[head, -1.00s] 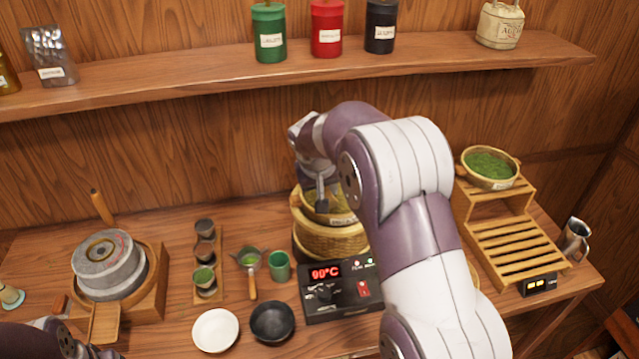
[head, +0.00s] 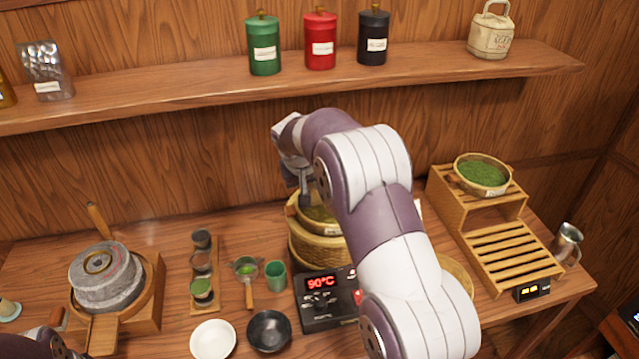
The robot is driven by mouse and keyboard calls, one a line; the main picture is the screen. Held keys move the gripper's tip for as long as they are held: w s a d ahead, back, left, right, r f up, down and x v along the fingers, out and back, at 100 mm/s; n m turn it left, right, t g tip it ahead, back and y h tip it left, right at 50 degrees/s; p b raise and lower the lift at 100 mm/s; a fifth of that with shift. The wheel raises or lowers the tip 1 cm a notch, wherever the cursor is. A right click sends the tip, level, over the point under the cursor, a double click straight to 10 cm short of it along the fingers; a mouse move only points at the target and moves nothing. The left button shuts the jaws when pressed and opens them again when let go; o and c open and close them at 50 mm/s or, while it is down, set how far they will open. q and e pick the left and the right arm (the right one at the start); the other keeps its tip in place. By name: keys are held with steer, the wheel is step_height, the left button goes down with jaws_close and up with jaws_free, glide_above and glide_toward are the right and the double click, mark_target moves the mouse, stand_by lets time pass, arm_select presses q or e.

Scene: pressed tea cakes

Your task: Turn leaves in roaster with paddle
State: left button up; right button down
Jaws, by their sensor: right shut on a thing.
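The roaster shows as a wicker basket (head: 312,246) behind a black control box (head: 320,303) reading 90°C. Some of its inside shows at the top (head: 318,214), and the rest is hidden behind my right arm. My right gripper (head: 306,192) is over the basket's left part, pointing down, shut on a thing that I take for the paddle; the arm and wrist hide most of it. My left arm only shows as a dark part at the lower left corner, and its gripper is out of view.
A stone mill (head: 105,277) stands at left. A white bowl (head: 213,339), a black bowl (head: 269,330) and a green cup (head: 275,275) stand left of the roaster. A wooden rack (head: 512,256) with a basket of green leaves (head: 482,175) is at right. A shelf (head: 190,83) runs above.

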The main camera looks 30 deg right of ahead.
stand_by(0.3)
step_height(320, 180, up, 8)
steer(key=p, duration=0.5)
steer(key=shift+f+p, duration=0.1)
steer(key=shift+p, duration=0.25)
steer(key=shift+f, duration=0.15)
